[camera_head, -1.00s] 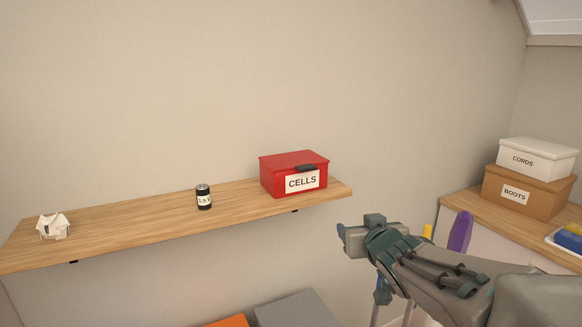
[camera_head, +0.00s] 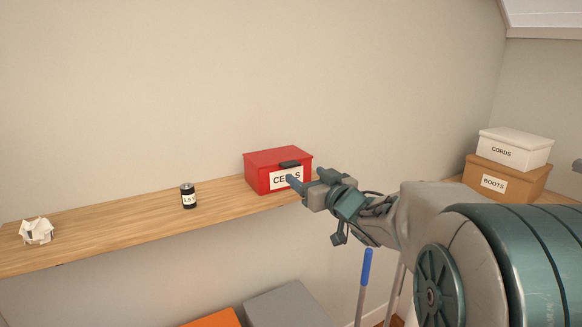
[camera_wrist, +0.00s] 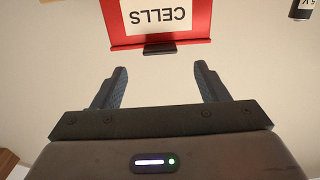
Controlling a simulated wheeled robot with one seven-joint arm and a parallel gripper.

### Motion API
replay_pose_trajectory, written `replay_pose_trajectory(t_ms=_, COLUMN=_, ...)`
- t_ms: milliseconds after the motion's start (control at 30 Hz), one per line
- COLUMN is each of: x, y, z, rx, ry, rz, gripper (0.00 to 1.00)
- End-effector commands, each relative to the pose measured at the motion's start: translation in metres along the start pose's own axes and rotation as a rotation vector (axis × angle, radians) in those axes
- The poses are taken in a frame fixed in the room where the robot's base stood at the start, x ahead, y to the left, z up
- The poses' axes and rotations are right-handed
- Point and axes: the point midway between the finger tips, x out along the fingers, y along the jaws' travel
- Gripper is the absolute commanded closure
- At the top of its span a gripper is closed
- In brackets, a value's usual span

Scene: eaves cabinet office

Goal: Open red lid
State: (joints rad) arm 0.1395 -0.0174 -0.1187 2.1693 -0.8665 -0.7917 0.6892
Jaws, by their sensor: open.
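The red box (camera_head: 262,180) labelled CELLS stands on the wooden shelf, with its red lid (camera_head: 276,157) closed. A dark latch or handle (camera_head: 289,164) sits at the lid's front edge. My gripper (camera_head: 306,180) is open and empty, in front of the box at its right side, and covers part of the label. In the wrist view the box appears upside down, with the dark handle (camera_wrist: 160,49) just beyond and between the two open fingers (camera_wrist: 158,82). A gap shows between the fingertips and the handle.
A wooden shelf (camera_head: 130,223) runs along the wall. A black and white battery (camera_head: 188,196) stands left of the box, and crumpled paper (camera_head: 37,231) lies at the far left. Boxes labelled CORDS (camera_head: 515,150) and BOOTS (camera_head: 507,181) are stacked at the right. Grey (camera_head: 290,305) and orange (camera_head: 212,318) surfaces lie below.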

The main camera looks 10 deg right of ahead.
Motion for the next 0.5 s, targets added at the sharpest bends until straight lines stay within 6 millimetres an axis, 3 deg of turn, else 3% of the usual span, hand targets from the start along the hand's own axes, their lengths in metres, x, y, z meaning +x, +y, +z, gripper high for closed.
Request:
replay_pose_trajectory(t_ms=200, x=0.039, y=-0.001, z=0.0, rx=0.001, ry=-0.002, rz=-0.001, gripper=0.33)
replay_pose_trajectory(t_ms=500, x=0.063, y=0.0, z=0.0, rx=0.0, ry=-0.001, rz=0.001, gripper=0.33)
